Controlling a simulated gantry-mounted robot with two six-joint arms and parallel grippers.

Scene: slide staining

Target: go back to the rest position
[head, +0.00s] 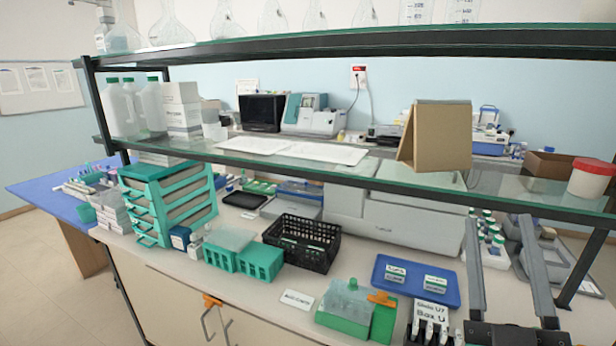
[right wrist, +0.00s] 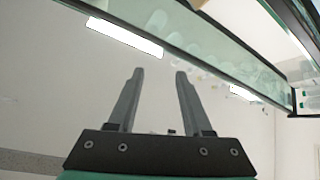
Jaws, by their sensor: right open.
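My right gripper (head: 500,240) is at the lower right of the head view, with its two grey fingers apart and pointing up in the picture. Nothing is between the fingers. In the right wrist view the gripper (right wrist: 157,75) is also open and empty, with ceiling, wall and a glass shelf behind it. My left gripper is not in view.
A shelf frame (head: 330,176) with glass shelves spans the bench.

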